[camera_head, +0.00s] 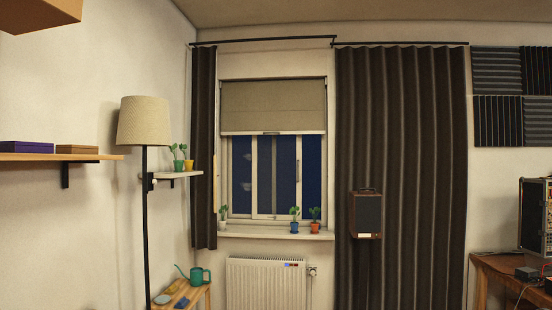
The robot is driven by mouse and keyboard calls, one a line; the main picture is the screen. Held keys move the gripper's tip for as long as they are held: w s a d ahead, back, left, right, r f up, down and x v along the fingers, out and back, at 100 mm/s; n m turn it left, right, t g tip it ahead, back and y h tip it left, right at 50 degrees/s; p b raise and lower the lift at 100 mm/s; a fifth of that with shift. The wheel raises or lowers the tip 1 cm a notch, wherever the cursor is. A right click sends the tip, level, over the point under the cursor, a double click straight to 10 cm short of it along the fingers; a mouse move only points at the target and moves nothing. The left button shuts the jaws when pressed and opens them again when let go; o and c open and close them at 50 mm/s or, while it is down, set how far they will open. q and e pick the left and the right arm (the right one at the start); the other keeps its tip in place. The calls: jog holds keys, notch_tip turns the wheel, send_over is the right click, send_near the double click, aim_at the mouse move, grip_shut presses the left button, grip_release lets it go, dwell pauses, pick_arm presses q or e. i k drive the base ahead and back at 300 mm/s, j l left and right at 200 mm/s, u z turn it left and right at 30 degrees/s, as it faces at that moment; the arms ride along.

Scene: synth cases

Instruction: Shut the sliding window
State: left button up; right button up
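The sliding window (254,175) is in the far wall, in a pale frame, with dark blue panes. Upright pale bars stand near the middle of the opening, so a sash seems to sit partway across it. I cannot tell for certain how far it is open. A beige blind (273,106) hides the upper part of the window. Neither of my grippers is in view.
Potted plants stand on the sill (265,234), including a blue pot (294,227) and a red pot (315,227). A radiator (265,283) is below. Dark curtains (410,150) flank the window. A speaker (368,214) stands right, a floor lamp (145,122) left.

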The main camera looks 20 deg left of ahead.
aim_at(277, 159)
jog(key=i+u, duration=0.15)
jog(key=i, duration=3.4)
jog(key=i+z, duration=0.1)
jog(key=i, duration=0.4)
jog(key=i+j+z, duration=0.15)
jog(key=i, duration=0.4)
jog(key=i+j+z, duration=0.1)
jog(key=i, duration=0.4)
